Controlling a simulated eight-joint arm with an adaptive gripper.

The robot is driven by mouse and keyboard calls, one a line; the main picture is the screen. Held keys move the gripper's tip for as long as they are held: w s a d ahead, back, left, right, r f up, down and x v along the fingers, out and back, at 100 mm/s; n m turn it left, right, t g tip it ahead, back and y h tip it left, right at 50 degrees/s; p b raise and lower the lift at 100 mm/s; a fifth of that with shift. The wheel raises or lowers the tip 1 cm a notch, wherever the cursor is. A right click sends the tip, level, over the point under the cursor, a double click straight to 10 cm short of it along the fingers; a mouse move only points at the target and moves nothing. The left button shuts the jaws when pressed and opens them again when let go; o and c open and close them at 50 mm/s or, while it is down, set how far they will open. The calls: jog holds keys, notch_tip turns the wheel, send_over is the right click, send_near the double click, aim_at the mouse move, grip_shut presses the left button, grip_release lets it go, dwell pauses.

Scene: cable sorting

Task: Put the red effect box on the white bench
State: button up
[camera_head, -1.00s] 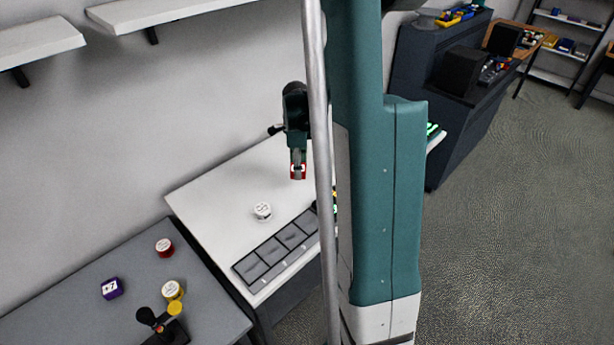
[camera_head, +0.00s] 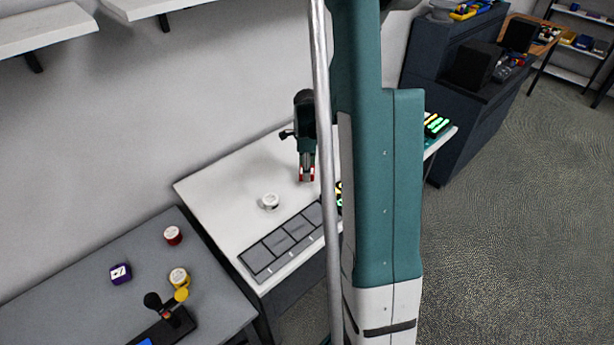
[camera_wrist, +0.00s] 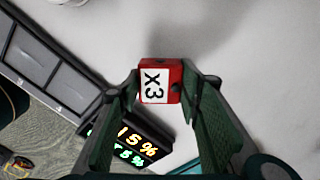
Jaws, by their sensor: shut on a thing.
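The red effect box (camera_wrist: 160,80) has a white label reading "X3" on top. My gripper (camera_wrist: 163,88) is shut on it, with one green finger on each side in the wrist view. In the head view my gripper (camera_head: 307,176) points down over the white bench (camera_head: 215,190), and red parts of the box (camera_head: 312,173) show at the fingertips. Whether the box touches the bench top or hangs just above it I cannot tell.
A white round spool (camera_head: 270,201) stands on the bench, left of my gripper. A grey segmented tray (camera_head: 282,241) lies along the front edge. A black display with lit percentages (camera_wrist: 130,145) is close to the box. Bare bench lies behind the box.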

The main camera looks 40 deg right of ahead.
jog(key=shift+f, duration=1.5)
jog(key=shift+f+b, duration=0.2)
jog(key=shift+b, duration=0.1)
jog(key=o, duration=1)
jog(key=shift+c, duration=0.2)
jog(key=shift+r, duration=0.15)
jog(key=shift+r+p, duration=0.6)
jog(key=shift+r, duration=5.45)
